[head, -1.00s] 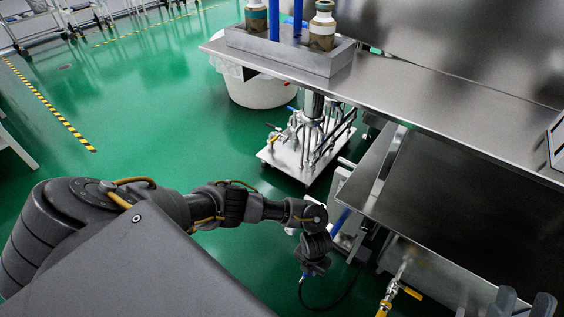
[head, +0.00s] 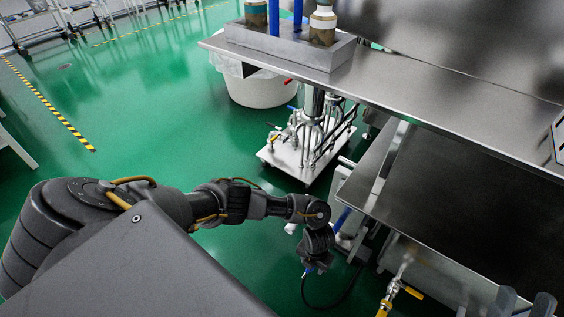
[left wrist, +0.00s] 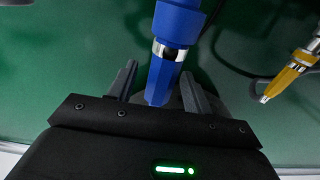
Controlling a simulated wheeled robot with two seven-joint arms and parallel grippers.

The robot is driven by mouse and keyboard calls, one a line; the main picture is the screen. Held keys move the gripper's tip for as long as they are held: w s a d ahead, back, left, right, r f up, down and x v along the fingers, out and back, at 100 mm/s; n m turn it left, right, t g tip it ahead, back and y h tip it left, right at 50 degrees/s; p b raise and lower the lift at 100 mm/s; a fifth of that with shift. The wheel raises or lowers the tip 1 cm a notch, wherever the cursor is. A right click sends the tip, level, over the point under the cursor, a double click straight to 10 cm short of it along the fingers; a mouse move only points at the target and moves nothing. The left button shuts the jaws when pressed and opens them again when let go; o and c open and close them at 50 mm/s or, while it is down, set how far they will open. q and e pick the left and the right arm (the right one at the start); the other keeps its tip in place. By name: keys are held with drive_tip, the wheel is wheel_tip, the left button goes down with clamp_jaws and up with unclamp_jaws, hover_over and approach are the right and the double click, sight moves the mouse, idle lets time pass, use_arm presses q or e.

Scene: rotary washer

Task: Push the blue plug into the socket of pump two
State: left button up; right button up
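My left gripper (head: 318,264) is low in front of the bench in the head view, pointing down. The blue plug (head: 308,269) shows as a small blue bit at its fingertips, with a black cable hanging from it. I cannot make out pump two's socket; a blue tube (head: 344,217) stands close beyond the left gripper.
A steel bench (head: 440,105) and a lower steel surface (head: 450,190) rise to the right of the left arm. A wheeled metal cart (head: 296,165) and a white bin (head: 255,90) stand behind. Green floor is open at left.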

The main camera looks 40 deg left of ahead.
use_arm(q)
wheel_tip(320, 180, up, 11)
drive_tip(key=p, duration=1)
drive_tip(key=shift+f, duration=0.1)
